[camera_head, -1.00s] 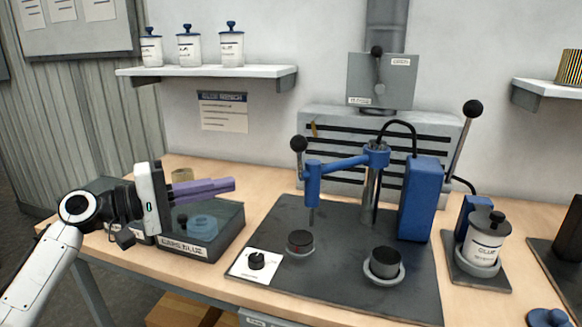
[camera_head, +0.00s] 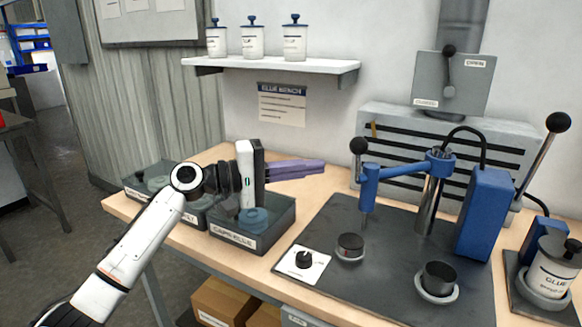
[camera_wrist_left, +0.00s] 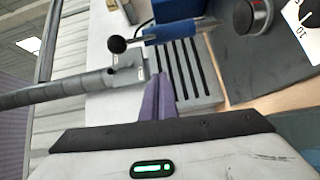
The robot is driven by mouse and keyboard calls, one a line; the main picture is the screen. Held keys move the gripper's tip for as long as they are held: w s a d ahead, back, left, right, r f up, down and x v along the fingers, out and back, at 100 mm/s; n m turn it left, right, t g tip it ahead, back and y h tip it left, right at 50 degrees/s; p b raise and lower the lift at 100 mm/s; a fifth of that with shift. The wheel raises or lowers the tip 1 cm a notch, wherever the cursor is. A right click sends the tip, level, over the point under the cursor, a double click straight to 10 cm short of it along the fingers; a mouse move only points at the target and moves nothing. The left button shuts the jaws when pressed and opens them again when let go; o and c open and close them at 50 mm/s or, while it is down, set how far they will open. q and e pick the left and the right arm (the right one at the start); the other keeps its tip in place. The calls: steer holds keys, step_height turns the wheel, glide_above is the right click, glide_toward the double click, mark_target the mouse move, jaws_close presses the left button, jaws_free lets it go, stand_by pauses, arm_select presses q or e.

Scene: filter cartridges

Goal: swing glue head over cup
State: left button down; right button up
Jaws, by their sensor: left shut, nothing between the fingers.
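The blue glue head (camera_head: 369,188) hangs at the left end of a blue swing arm (camera_head: 402,170) on a steel post. A black ball handle (camera_head: 358,146) tops it; the ball also shows in the wrist view (camera_wrist_left: 117,45). Its thin nozzle points down just behind a dark round cup-like piece with a red mark (camera_head: 350,242). An open dark cup (camera_head: 438,276) sits in a pale ring, nearer and to the right. My left gripper (camera_head: 324,166), with purple fingers, is shut and empty, left of the glue head and apart from it. My right gripper is out of view.
Below my left gripper is an open bin (camera_head: 268,237) with blue parts. A dial plate (camera_head: 303,262) lies at the mat's left front. A blue column (camera_head: 485,215), a long ball-topped lever (camera_head: 543,160) and a glue jar (camera_head: 553,268) stand to the right.

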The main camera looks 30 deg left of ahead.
arm_select(q)
steer(key=d+p, duration=0.1)
steer(key=d, duration=0.4)
steer(key=shift+w+d+f, duration=0.1)
steer(key=shift+d+f, duration=0.05)
steer(key=shift+d, duration=0.25)
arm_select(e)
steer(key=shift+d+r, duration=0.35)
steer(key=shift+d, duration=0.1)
arm_select(q)
steer(key=shift+p, duration=0.3)
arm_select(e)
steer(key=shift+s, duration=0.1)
